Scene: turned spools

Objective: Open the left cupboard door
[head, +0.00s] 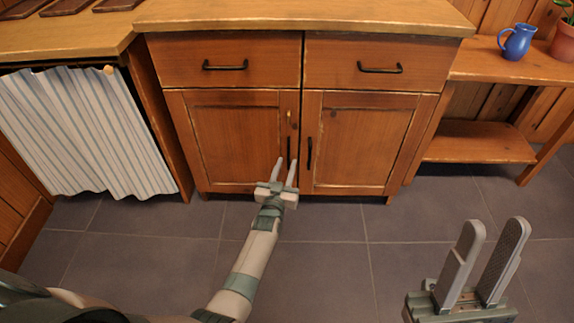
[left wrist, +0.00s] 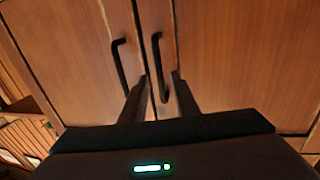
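The left cupboard door (head: 235,135) is a brown framed wooden panel and looks closed. Its black upright bar handle (head: 289,148) is near the door's right edge. My left gripper (head: 286,160) is open in front of this handle, with fingers pointing at the door. In the left wrist view, which looks upside down, the handle (left wrist: 157,65) lies between the two dark finger tips (left wrist: 160,78). I cannot tell whether the fingers touch it. My right gripper (head: 493,228) is open and empty above the floor, at the lower right.
The right door (head: 365,145) is closed; its handle (head: 309,153) stands close beside the left one. Two drawers with black handles (head: 225,65) sit above. A striped curtain (head: 85,130) hangs left. A side table with a blue jug (head: 517,42) stands right. The tiled floor (head: 335,240) is clear.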

